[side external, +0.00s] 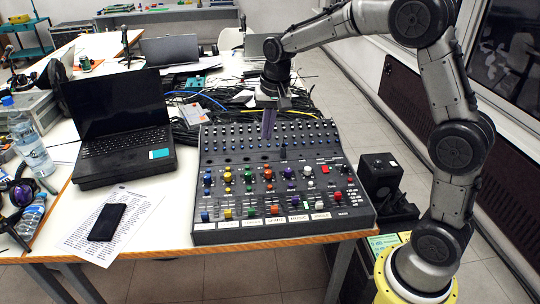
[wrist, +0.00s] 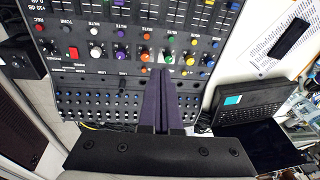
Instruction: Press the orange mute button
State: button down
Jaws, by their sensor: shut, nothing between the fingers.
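A black mixing console (side external: 225,150) lies on the table, covered with coloured knobs and buttons. Orange controls show among them in the side view, one in an upper row (side external: 268,174) and one lower down (side external: 275,210). In the wrist view, orange ones show at the middle (wrist: 146,37) and just below it (wrist: 145,57). My gripper (side external: 268,137) points down over the console's back part, above the rows of small blue knobs. Its purple fingers (wrist: 160,72) are together and empty, apart from the orange controls.
An open black laptop (side external: 125,145) stands left of the console. A phone (side external: 107,222) lies on a paper sheet, with a water bottle (side external: 31,146) farther left. Cables (side external: 200,112) crowd the table behind the console. A black box (side external: 380,174) stands to its right.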

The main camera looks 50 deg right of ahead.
jog(key=g, duration=0.2)
send_near(270, 186)
jog(key=shift+m, duration=0.3)
jog(key=shift+w+d+f, duration=0.1)
jog(key=shift+d+f, duration=0.05)
jog(key=shift+f, duration=2.95)
jog(key=shift+f, duration=0.1)
jog(key=shift+f, duration=0.65)
jog(key=shift+r, duration=0.2)
notch_tip(270, 186, up, 9)
jog(key=shift+r, duration=0.15)
